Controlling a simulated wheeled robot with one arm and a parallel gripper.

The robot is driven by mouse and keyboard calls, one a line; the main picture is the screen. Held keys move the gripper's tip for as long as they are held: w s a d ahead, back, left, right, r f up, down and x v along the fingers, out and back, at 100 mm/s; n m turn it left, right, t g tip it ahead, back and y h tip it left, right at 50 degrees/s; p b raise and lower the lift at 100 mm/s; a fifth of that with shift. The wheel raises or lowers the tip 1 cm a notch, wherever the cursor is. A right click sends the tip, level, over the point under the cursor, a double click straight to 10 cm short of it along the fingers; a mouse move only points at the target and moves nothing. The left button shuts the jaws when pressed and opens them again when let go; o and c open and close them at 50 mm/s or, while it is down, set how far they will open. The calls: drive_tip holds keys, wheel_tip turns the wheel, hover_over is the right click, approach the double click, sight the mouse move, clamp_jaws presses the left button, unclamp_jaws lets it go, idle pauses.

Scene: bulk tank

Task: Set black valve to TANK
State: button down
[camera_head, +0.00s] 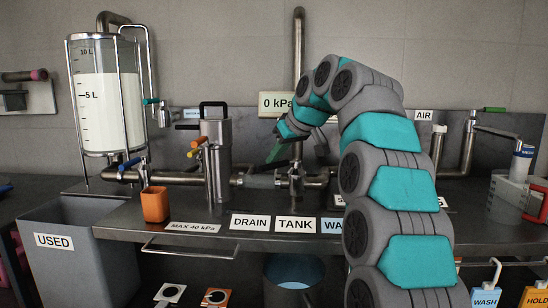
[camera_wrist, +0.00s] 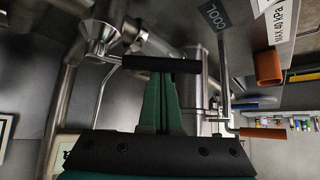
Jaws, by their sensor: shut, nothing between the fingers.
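The black valve handle (camera_wrist: 185,65) shows in the wrist view as a dark bar across the tips of my green fingers. A thin metal stem runs from its left end to the steel pipework. My gripper (camera_wrist: 161,76) is shut and empty, with its fingertips at the bar; I cannot tell whether they touch it. In the head view my gripper (camera_head: 273,156) is above the pipe and left of the valve body (camera_head: 294,180); the handle cannot be made out clearly there. Below are the labels DRAIN (camera_head: 250,222), TANK (camera_head: 295,225) and a partly hidden one starting WA (camera_head: 331,226).
A steel canister (camera_head: 217,150) with yellow and orange levers stands left of the gripper. An orange cup (camera_head: 155,205) and a blue lever (camera_head: 129,164) are further left, by the glass tank (camera_head: 104,100). My arm covers the right middle of the bench.

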drive_tip(key=shift+s+d, duration=0.2)
drive_tip(key=shift+s+d+f+b, duration=0.1)
drive_tip(key=shift+s+d+b, duration=0.05)
drive_tip(key=shift+s+d, duration=0.3)
drive_tip(key=shift+s+d+b, duration=0.15)
drive_tip(key=shift+s+d, duration=0.05)
drive_tip(key=shift+d, duration=0.35)
drive_tip(key=shift+s+d, duration=0.2)
drive_tip(key=shift+d, duration=0.45)
drive_tip(key=shift+s+d, duration=0.15)
drive_tip(key=shift+d, duration=0.45)
